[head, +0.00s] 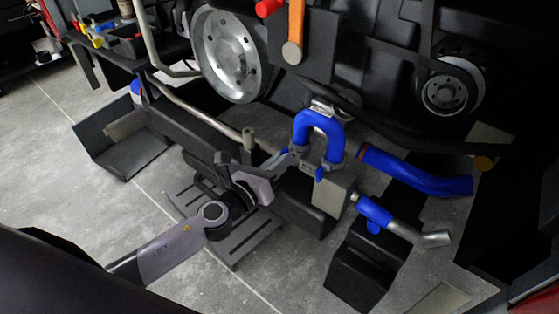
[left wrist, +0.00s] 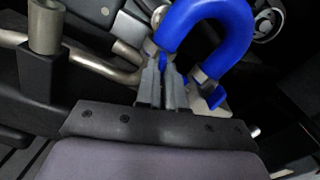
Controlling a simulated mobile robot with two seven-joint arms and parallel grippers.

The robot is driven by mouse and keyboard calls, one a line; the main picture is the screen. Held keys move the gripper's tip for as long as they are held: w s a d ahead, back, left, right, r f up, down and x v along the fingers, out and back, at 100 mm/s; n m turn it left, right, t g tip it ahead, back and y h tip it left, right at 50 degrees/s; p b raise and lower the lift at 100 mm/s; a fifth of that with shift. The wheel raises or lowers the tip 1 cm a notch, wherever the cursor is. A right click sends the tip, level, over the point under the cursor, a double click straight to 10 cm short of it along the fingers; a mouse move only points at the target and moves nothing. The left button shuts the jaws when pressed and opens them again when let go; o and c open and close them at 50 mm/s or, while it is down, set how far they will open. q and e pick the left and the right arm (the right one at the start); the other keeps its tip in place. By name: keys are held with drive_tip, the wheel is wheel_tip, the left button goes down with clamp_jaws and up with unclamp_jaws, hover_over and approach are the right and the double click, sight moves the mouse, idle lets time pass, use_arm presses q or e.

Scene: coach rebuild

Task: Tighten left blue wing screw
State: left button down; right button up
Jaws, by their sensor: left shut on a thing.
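A blue U-shaped hose (head: 318,120) arches over metal pipe ends, and it also shows in the left wrist view (left wrist: 215,14). My left gripper (head: 288,157) reaches in from the left to the hose's left end. In the left wrist view its narrow fingers (left wrist: 162,74) are closed together, with a small bit of the left blue wing screw (left wrist: 162,61) showing between their tips. The fingers hide most of this screw. The other blue wing screw (head: 319,174) hangs below the hose's right end, apart from the gripper, and shows in the left wrist view (left wrist: 216,98).
A second blue hose (head: 415,174) and a short blue piece on a metal pipe (head: 375,212) lie to the right. A metal pipe (head: 215,123) runs beside my left arm. Dark boxes and machine parts crowd the area; grey floor (head: 60,190) is open at left.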

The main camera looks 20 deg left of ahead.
use_arm(q)
drive_tip(key=shift+m, duration=0.6)
drive_tip(key=c, duration=1.2)
unclamp_jaws()
drive_tip(key=shift+c, duration=0.2)
drive_tip(key=v, duration=0.7)
drive_tip(key=shift+b, duration=0.3)
